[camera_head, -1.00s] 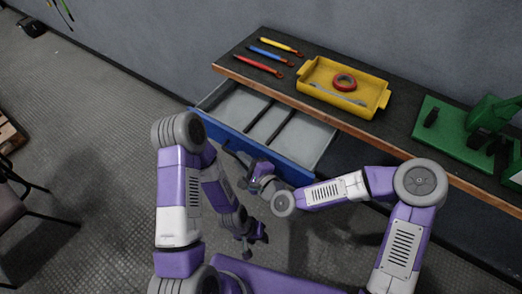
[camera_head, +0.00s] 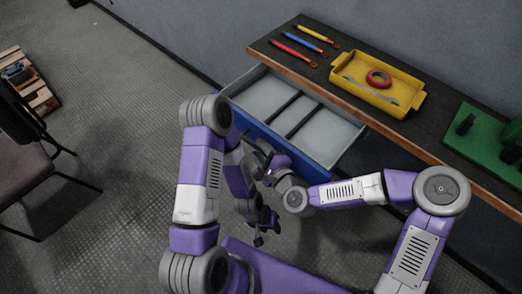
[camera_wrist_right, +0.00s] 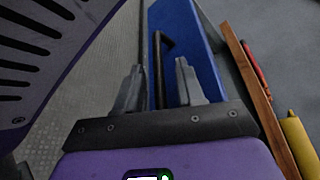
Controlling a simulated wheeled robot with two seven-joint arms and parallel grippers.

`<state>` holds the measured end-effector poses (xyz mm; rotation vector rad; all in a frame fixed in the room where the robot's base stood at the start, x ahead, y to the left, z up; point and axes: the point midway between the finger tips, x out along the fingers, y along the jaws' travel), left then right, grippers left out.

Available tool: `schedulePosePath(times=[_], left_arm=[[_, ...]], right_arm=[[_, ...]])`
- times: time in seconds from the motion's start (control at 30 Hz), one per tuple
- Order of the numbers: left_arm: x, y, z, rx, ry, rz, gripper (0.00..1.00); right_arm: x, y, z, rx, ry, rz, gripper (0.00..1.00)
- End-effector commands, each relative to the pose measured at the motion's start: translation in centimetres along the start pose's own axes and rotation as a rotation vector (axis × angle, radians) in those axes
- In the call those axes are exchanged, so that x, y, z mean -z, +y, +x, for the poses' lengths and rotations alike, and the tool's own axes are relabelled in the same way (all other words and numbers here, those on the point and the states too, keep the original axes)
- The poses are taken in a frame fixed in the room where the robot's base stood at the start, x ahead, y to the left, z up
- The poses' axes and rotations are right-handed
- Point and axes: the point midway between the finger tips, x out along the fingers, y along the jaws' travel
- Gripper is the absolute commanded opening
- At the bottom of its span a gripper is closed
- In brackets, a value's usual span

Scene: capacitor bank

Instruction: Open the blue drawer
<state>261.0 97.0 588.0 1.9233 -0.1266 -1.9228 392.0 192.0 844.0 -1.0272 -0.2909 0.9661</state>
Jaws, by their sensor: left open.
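The blue drawer (camera_head: 309,162) stands pulled out below the workbench top, its grey inside with dark dividers in sight. Its blue front also shows in the right wrist view (camera_wrist_right: 189,30). The dark bar handle (camera_wrist_right: 158,70) on that front lies between the two spread fingers of my right gripper (camera_wrist_right: 158,88). These fingers are open, with gaps beside the bar. In the head view my right gripper (camera_head: 267,162) is at the drawer front, partly hidden by arm links. My left gripper (camera_head: 262,229) is open and empty, lower down, apart from the drawer.
On the workbench (camera_head: 440,135) lie a yellow tray (camera_head: 350,82) with a red ring, several coloured-handled tools (camera_head: 300,42) and a green fixture (camera_head: 480,140). A chair (camera_head: 25,150) and a pallet (camera_head: 30,85) stand left. The floor before the drawer is free.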

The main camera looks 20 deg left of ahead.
Motion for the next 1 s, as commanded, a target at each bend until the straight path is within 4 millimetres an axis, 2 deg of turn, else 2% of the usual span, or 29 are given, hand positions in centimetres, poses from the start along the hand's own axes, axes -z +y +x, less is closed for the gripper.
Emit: schedulePosePath(times=[0.17,0.5,0.6,1.0], left_arm=[[0.0,0.1,-0.2,0.000,0.000,0.000,0.43],[-0.1,0.5,-1.3,0.000,0.000,0.000,0.43],[-0.1,0.5,-1.4,0.000,0.000,0.000,0.43],[-0.1,0.5,-1.5,0.000,0.000,0.000,0.43]], right_arm=[[0.0,0.0,-0.7,-0.001,0.001,0.000,0.38],[0.0,-0.2,-6.0,0.000,0.002,0.001,0.38],[0.0,-0.1,-7.0,-0.001,0.001,0.000,0.38],[0.0,0.0,-7.6,0.001,0.000,0.000,0.38]])
